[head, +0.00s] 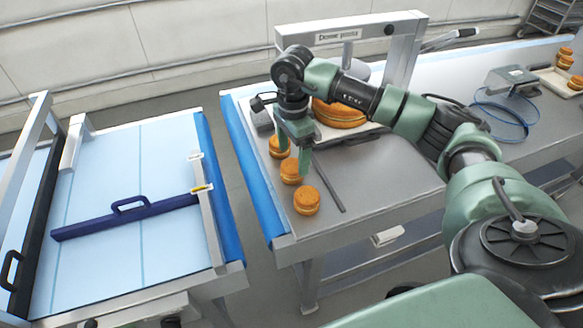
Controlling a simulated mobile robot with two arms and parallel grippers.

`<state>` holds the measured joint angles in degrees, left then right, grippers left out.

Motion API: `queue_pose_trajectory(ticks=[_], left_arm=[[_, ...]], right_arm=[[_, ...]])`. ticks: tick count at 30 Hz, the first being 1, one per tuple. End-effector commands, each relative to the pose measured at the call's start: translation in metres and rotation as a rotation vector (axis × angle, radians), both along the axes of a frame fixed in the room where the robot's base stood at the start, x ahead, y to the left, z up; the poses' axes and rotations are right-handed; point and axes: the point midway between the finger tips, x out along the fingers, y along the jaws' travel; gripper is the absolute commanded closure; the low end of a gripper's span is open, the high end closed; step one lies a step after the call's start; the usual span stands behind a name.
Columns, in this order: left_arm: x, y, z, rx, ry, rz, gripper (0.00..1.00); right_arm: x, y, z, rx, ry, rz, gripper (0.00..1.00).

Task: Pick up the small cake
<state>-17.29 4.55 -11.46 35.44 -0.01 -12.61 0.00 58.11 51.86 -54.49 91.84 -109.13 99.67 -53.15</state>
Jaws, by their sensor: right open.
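Three small round orange-brown cakes stand in a row on the grey table: a far one (279,147), a middle one (291,171) and a near one (307,201). My right gripper (296,154) points down over the far and middle cakes, open, with its fingers partly covering them. Whether a finger touches a cake cannot be told. A larger cake (340,116) sits behind my right arm on a pale tray, partly hidden. My left gripper is out of view.
A metal gantry (407,50) stands over the table (370,185). A thin bar (327,187) lies beside the cakes. More small cakes (566,58) and a blue cable (503,108) are at the right. A separate light-blue table (100,225) stands left across a gap.

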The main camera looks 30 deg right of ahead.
Motion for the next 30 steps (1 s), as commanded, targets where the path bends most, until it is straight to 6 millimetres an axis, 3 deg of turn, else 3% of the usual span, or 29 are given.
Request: queue_pose_trajectory(ticks=[6,12,18,23,30], left_arm=[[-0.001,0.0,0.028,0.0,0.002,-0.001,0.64],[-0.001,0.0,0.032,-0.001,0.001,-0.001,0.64],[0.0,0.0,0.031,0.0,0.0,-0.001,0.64],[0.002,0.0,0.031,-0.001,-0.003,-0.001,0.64],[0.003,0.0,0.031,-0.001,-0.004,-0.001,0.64]], right_arm=[[-0.003,0.004,-0.028,0.001,0.006,0.0,0.19],[-0.002,0.004,-0.048,0.003,0.0,0.001,0.19],[-0.001,0.004,-0.05,0.003,-0.001,0.001,0.19],[-0.001,0.004,-0.049,0.003,-0.001,0.001,0.61],[-0.001,0.004,-0.049,0.003,-0.002,0.001,0.62]])
